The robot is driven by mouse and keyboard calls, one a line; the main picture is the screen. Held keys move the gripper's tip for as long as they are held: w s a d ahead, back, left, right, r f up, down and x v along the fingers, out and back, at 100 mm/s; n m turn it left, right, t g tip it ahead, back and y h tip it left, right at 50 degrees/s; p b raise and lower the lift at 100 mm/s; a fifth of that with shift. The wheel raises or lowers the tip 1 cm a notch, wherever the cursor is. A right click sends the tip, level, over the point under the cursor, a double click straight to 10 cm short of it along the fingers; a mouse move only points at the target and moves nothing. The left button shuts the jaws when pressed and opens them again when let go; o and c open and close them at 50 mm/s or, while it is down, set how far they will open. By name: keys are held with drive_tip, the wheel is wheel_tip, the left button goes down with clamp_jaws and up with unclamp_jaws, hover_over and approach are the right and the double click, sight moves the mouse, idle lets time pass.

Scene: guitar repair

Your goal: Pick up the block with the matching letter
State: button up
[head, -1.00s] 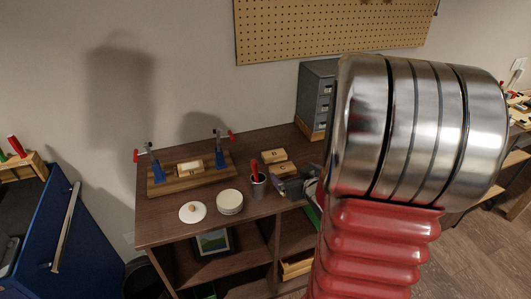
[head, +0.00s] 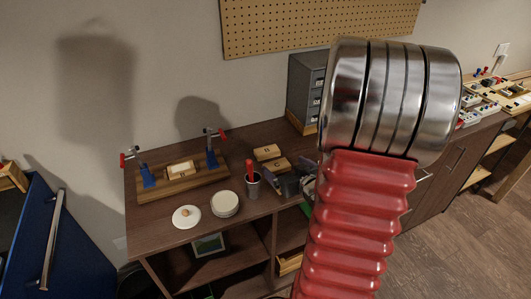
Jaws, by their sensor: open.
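Two tan wooden blocks lie on the brown workbench: a rear block (head: 267,152) and a front block (head: 278,164). Each bears a small dark mark, too small to read surely. A light block or plate (head: 181,170) with a mark sits on a wooden board (head: 207,182) between two blue clamps with red handles. My silver and red arm fills the right middle of the head view. My gripper cannot be made out; the arm may hide it.
A grey cup (head: 253,187) with a red-handled tool stands before the blocks, beside a dark grey device (head: 289,186). A round tin (head: 225,204) and a white lid (head: 187,217) lie at the front edge. A grey drawer cabinet (head: 304,88) stands behind.

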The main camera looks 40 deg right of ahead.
drive_tip(key=shift+w, duration=0.1)
approach(269, 154)
drive_tip(key=shift+x, duration=1.95)
drive_tip(key=shift+x, duration=2.65)
drive_tip(key=shift+c, duration=0.3)
drive_tip(key=c, duration=1.1)
